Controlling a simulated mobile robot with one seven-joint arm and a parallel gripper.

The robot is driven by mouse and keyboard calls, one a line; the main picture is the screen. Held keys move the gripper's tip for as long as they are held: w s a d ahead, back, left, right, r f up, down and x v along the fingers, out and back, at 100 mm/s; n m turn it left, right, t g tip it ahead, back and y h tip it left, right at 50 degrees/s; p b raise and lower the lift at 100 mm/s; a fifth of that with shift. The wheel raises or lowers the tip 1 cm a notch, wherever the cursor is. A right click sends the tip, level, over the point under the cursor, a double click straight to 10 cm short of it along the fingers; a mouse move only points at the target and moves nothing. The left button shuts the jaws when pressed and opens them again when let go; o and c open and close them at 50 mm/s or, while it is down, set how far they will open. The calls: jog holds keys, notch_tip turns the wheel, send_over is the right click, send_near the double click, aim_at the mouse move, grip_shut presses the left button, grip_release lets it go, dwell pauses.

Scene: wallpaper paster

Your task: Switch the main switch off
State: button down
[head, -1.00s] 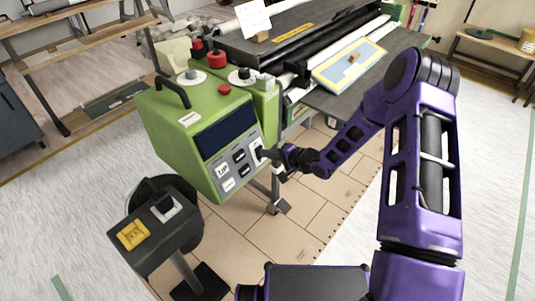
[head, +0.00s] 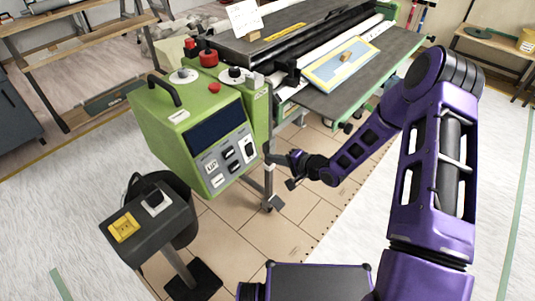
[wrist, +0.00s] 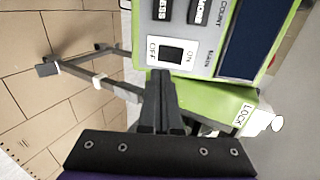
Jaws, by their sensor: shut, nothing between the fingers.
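The main switch (head: 249,148) is a black rocker on a pale plate at the right of the green control box's front panel. In the wrist view, the main switch (wrist: 173,51) sits between the OFF and ON labels, with MAIN printed beside it. I cannot tell which side of the rocker is pressed. My gripper (head: 270,158) is shut and empty, to the right of the panel and apart from the switch. In the wrist view, the fingers of my gripper (wrist: 161,77) point towards the panel, just below the switch in the picture.
The green control box (head: 170,125) also carries a dark display (head: 217,131), a black handle and red knobs. A pedestal with a yellow button plate (head: 123,227) stands front left, by a black bin. The pasting machine's long table (head: 375,75) lies behind. Open tiled floor lies below my gripper.

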jog(key=s+d+r, duration=0.1)
jog(key=s+d, duration=0.3)
jog(key=d, duration=0.1)
dwell(0.5)
